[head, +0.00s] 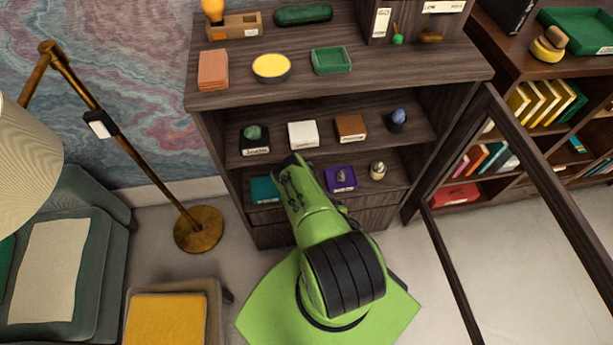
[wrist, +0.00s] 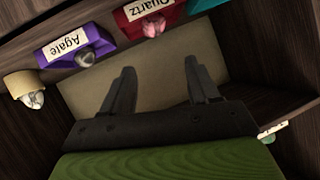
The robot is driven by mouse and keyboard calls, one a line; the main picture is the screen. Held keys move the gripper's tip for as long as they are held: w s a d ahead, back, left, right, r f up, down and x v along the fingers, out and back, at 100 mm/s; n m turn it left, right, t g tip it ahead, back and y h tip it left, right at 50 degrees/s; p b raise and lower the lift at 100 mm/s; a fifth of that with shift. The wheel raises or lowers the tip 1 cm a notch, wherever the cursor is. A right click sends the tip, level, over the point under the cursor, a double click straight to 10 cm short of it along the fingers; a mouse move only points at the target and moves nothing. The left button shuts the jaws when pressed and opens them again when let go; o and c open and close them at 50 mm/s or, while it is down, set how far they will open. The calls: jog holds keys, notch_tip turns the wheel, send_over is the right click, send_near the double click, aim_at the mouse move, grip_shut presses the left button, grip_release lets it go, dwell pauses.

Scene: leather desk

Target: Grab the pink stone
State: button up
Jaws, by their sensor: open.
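The pink stone (wrist: 153,26) rests on a red box labelled "Quartz" (wrist: 140,14) at the top of the wrist view. My gripper (wrist: 160,66) is open and empty, with its two dark fingers spread below the stone in that view. The fingertips are apart from the stone. In the head view my green arm reaches to the lower shelf (head: 395,172) of the cabinet. There it hides the red box and the pink stone between the purple and teal boxes.
Beside the red box are a purple "Agate" box (wrist: 70,45) with a grey stone (wrist: 85,57) and a teal box (wrist: 200,5). A beige stand (wrist: 24,83) holds another stone. The shelf above bears several stands, close over my arm. An open door frame (head: 540,165) stands right.

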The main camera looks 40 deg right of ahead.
jog(key=b+x, duration=0.2)
jog(key=f+b+x, duration=0.1)
jog(key=b+x, duration=0.2)
jog(key=s+b+x, duration=0.1)
jog(key=b+x, duration=0.1)
jog(key=b, duration=0.1)
jog(key=shift+w+d+f, duration=0.35)
jog(key=shift+d+f, duration=0.05)
jog(key=shift+d, duration=0.05)
jog(key=shift+w+d+f+b, duration=0.1)
jog(key=shift+w+b, duration=0.15)
jog(key=shift+w, duration=0.05)
jog(key=shift+w+d+f+b, duration=0.1)
jog(key=shift+w+f+b, duration=0.1)
jog(key=shift+w, duration=0.15)
jog(key=b+x, duration=0.4)
jog(key=shift+w+a+f, duration=0.15)
jog(key=shift+w+f, duration=0.05)
jog(key=shift+w, duration=0.15)
jog(key=shift+r, duration=0.15)
jog(key=c, duration=0.9)
